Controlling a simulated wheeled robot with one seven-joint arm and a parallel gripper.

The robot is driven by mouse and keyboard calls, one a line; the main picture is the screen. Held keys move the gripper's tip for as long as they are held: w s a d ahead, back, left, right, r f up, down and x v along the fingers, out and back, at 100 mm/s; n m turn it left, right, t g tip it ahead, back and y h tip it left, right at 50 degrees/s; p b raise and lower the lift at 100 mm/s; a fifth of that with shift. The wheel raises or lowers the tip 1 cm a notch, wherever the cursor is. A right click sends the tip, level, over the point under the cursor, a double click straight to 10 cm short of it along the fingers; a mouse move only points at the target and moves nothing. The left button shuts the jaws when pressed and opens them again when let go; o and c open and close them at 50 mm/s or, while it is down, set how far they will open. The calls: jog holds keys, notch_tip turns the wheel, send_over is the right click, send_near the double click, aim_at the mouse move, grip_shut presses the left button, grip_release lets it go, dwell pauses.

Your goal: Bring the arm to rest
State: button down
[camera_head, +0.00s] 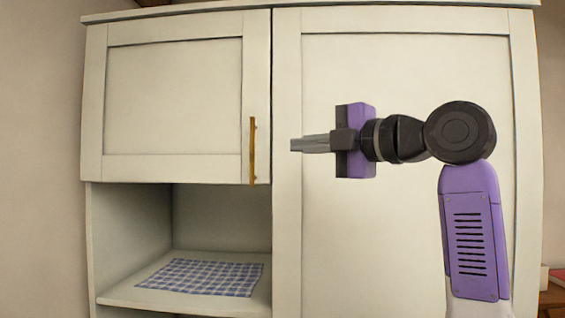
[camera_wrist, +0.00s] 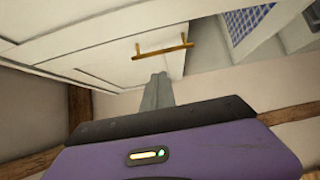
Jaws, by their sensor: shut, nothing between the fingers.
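My gripper (camera_head: 294,145) is shut and empty, its fingers pointing left in the head view. It is raised in front of the cream cabinet, near the seam between the upper left door (camera_head: 175,95) and the tall right door (camera_head: 400,240). The fingers also show in the wrist view (camera_wrist: 157,82), with the brass handle (camera_wrist: 162,50) of the upper door just beyond them. In the head view the handle (camera_head: 253,150) is left of the fingertips, with a visible gap in the picture. Both doors look closed.
Below the upper left door is an open shelf niche (camera_head: 115,299) with a blue checked cloth (camera_head: 205,277) lying in it. A bare wall (camera_head: 40,150) is at the left. A red object (camera_head: 557,277) lies on brown furniture at the far right edge.

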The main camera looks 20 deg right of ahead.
jog(key=d+r+m+t, duration=0.4)
jog(key=r+m+t, duration=0.1)
jog(key=m, duration=0.3)
jog(key=s+d+f+m+t+h, duration=0.1)
jog(key=s+d+f+m+h, duration=0.25)
jog(key=f, duration=0.75)
jog(key=s+f+m+t+h, duration=0.15)
jog(key=f+m+h, duration=0.25)
jog(key=f+m, duration=0.5)
jog(key=s+d+f+m+t+h, duration=0.1)
jog(key=s+f+m+h, duration=0.2)
jog(key=f, duration=1.1)
jog(key=s+a+f+g, duration=0.2)
jog(key=s+f+g, duration=0.1)
jog(key=s+f, duration=0.6)
jog(key=s+a+f+g+y, duration=0.1)
jog(key=s+f, duration=0.8)
jog(key=s, duration=0.9)
jog(key=s+a+f+g, duration=0.3)
jog(key=s+f+g, duration=0.2)
jog(key=s+f, duration=0.5)
jog(key=s, duration=0.3)
jog(key=shift+s+a+m, duration=0.2)
jog(key=shift+a+m, duration=0.15)
jog(key=shift+f, duration=0.1)
